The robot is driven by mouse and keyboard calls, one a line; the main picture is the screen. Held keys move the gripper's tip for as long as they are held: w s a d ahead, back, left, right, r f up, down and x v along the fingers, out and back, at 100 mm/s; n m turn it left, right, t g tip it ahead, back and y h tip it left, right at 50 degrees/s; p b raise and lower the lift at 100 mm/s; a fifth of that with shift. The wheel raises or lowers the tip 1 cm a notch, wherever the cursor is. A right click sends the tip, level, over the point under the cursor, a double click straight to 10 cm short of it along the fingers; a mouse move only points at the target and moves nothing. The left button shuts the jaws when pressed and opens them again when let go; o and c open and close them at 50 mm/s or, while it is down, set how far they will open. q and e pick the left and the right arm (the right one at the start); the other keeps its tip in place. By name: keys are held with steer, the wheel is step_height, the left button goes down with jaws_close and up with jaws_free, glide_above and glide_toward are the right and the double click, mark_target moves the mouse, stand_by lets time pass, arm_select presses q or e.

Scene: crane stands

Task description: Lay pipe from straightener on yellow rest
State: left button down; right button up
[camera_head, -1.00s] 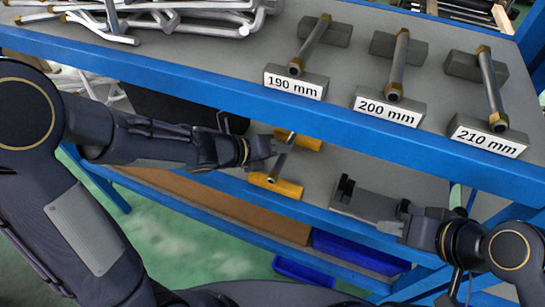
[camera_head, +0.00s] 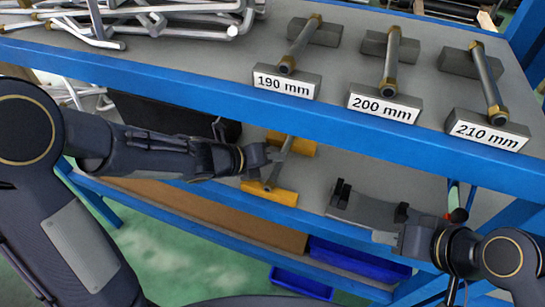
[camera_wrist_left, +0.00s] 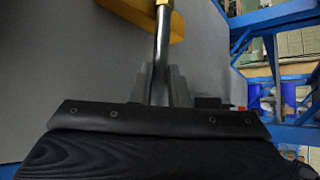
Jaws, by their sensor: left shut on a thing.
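The yellow rest is two yellow blocks on the lower shelf, a front one (camera_head: 284,198) and a back one (camera_head: 303,148). A thin grey pipe (camera_head: 279,168) spans from one block to the other; I cannot tell if it bears fully on both. My left gripper (camera_head: 274,155) is shut on the pipe between the blocks. In the left wrist view the pipe (camera_wrist_left: 162,50) runs from the jaws (camera_wrist_left: 160,88) to a yellow block (camera_wrist_left: 150,18). The grey straightener (camera_head: 362,207) with black posts stands to the right. My right gripper (camera_head: 398,232) is at its right end, its fingers unclear.
On the upper shelf, short pipes lie on grey stands labelled 190 mm (camera_head: 285,84), 200 mm (camera_head: 384,105) and 210 mm (camera_head: 488,134). Bent pipes (camera_head: 140,15) are piled at the upper left. The blue shelf edge (camera_head: 215,92) passes just above my left gripper.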

arm_select(q)
steer(key=c, duration=1.3)
jaws_free()
steer(key=p+v, duration=0.2)
steer(key=v, duration=0.4)
steer(key=shift+a+r, duration=0.15)
steer(key=shift+r, duration=0.1)
steer(key=shift+s+a+r, duration=0.2)
steer(key=shift+s+a, duration=0.25)
steer(key=shift+a, duration=0.05)
